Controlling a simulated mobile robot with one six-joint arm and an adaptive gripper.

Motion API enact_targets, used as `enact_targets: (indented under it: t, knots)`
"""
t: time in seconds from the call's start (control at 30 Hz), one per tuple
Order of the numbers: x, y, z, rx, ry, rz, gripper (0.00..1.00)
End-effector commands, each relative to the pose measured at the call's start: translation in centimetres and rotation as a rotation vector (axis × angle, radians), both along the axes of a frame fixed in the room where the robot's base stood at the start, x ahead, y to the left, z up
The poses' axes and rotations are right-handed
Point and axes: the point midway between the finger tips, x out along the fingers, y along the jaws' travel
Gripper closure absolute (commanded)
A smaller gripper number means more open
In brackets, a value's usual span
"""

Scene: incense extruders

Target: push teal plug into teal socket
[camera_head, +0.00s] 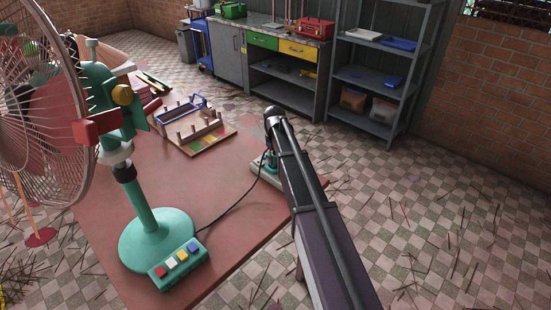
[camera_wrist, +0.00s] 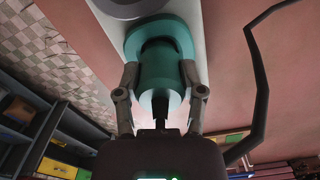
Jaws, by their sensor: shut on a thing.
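In the wrist view the teal plug (camera_wrist: 160,88) is held between the two fingers of my gripper (camera_wrist: 159,73), one finger on each side. The teal socket (camera_wrist: 132,40) is a rounded teal piece just beyond the plug, on a pale strip (camera_wrist: 194,42). The plug lines up with the socket's dark middle and overlaps it in this view. I cannot tell how deep the plug sits. In the head view my arm covers most of the gripper and plug. Part of the teal and pale socket block (camera_head: 262,172) shows at the table's right edge.
A dark cord (camera_wrist: 259,85) curves beside the gripper. In the head view a fan with a teal stand (camera_head: 148,215) and a button box (camera_head: 178,262) stand on the reddish table (camera_head: 225,215). A wooden rack (camera_head: 205,140) is farther back. Shelves (camera_head: 385,75) stand behind.

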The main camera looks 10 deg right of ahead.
Motion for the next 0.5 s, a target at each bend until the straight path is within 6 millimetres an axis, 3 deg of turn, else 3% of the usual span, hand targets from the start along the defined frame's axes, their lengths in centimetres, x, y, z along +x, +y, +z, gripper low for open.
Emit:
enact_targets:
  t: [0.5]
  knots:
    - [0.00, 0.03, -0.81, 0.000, 0.000, 0.000, 0.96]
